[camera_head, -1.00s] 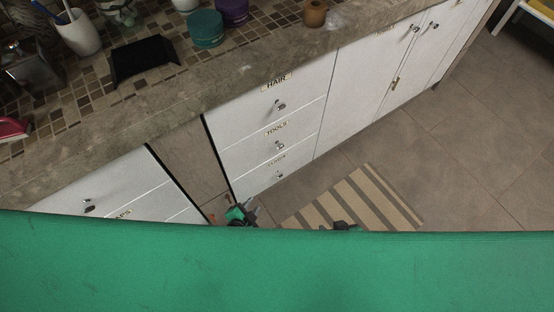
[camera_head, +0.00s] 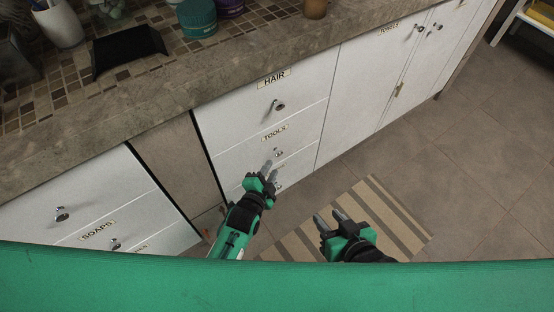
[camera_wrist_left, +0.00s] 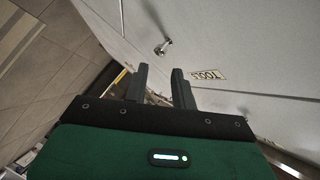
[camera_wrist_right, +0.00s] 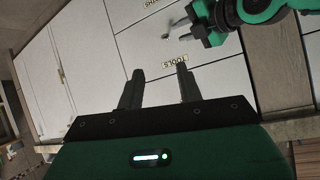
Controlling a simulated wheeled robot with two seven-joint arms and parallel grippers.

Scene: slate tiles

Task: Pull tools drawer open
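The tools drawer (camera_head: 244,150) is the white middle drawer, marked by a TOOLS label (camera_head: 274,133), and its front looks flush with the cabinet. Its small metal knob (camera_head: 278,153) is below the label and also shows in the left wrist view (camera_wrist_left: 163,47). My left gripper (camera_head: 268,173) is open and empty, just short of the knob and low in front of the drawers. Its fingers (camera_wrist_left: 160,75) point toward the drawer front, with the knob beyond the tips. My right gripper (camera_head: 331,219) is open and empty, over the striped rug. The TOOLS label shows beyond its fingers (camera_wrist_right: 157,75).
The HAIR drawer (camera_head: 250,105) is above, and a lower drawer is partly hidden by my left gripper. White cupboard doors (camera_head: 360,95) are to the right, the SOAPS drawers (camera_head: 125,210) to the left. The stone countertop (camera_head: 110,130) overhangs. A striped rug (camera_head: 400,215) lies on open floor.

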